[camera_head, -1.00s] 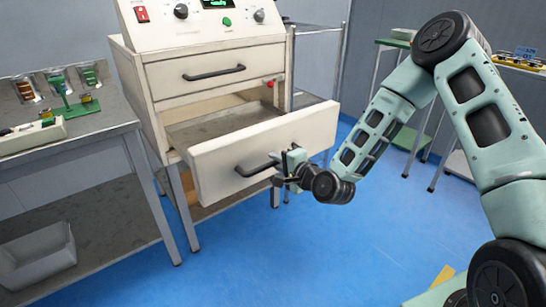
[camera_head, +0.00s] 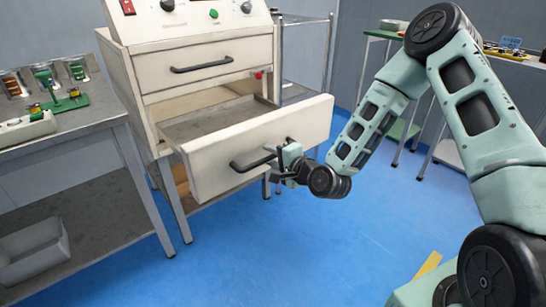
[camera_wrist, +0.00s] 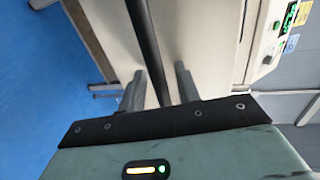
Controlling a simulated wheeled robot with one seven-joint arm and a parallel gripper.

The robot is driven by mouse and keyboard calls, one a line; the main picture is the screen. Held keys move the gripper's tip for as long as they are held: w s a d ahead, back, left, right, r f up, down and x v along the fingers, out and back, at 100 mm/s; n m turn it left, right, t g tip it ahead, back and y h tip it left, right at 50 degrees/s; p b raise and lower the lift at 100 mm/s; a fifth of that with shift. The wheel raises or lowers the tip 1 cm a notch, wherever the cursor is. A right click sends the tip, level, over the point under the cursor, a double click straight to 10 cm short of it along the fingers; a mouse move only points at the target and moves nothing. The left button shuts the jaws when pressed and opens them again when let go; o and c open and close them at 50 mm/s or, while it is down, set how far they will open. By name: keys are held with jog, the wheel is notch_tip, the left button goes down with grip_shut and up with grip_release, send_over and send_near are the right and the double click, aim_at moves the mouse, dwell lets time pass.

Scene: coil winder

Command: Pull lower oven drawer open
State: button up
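The lower oven drawer (camera_head: 262,143) is pulled well out of the cream oven cabinet, its empty grey inside showing. Its black handle (camera_head: 252,163) runs across the drawer front. My gripper (camera_head: 277,157) is at the right end of this handle. In the wrist view, the dark handle bar (camera_wrist: 147,45) passes between the two fingers of my gripper (camera_wrist: 158,82). A gap shows between the bar and each finger, so the gripper is open around the handle. The fingertips are partly hidden in the head view.
A closed upper drawer (camera_head: 208,62) sits above, under a control panel (camera_head: 195,14). A grey workbench (camera_head: 85,120) with small parts stands at the left, with a bin (camera_head: 32,250) below. The blue floor (camera_head: 260,250) in front of the drawer is clear.

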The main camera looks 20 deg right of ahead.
jog(key=shift+s, duration=0.1)
jog(key=p+v, duration=1.2)
jog(key=v, duration=0.5)
jog(key=shift+p, duration=0.35)
jog(key=shift+s+d, duration=0.1)
jog(key=shift+s, duration=0.05)
